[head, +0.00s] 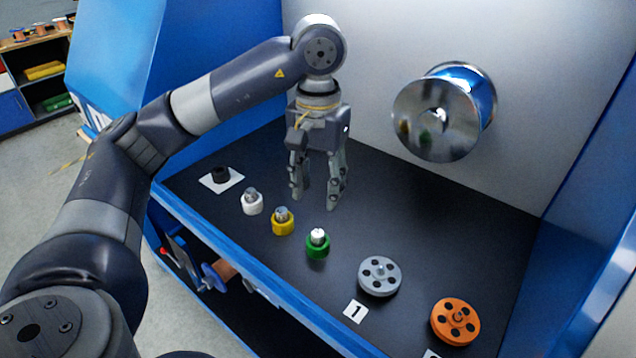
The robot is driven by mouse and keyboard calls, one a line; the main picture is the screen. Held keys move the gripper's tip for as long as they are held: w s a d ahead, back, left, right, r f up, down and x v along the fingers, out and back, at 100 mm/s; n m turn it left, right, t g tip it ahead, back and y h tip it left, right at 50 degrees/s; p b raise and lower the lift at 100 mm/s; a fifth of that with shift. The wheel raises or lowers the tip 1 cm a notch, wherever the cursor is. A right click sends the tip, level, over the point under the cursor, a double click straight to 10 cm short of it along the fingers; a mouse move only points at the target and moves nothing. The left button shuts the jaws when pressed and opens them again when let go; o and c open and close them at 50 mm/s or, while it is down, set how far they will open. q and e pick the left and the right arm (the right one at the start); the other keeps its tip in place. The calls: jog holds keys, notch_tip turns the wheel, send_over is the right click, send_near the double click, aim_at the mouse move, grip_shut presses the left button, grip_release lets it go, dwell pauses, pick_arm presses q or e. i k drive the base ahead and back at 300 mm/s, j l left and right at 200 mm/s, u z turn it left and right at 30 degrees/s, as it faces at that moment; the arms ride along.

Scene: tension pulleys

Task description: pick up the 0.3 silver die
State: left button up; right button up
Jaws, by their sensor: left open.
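Small dies stand in a row on the dark bench top (420,235). One has a white base and silver top (252,201), one a yellow base and silver top (282,221), and one a green base and pale top (318,243). I cannot read any size marks, so I cannot tell which is the 0.3 silver die. My left gripper (316,200) points down, open and empty, behind the yellow and green dies and apart from them. My right gripper is not in view.
A black piece (220,174) sits on a white card at the left. A grey pulley (379,276) and an orange pulley (455,321) lie to the right. A large shiny spool (437,120) juts from the back wall. Blue side walls enclose the bench.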

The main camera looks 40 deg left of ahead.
aim_at(249, 193)
jog(key=k, duration=1.5)
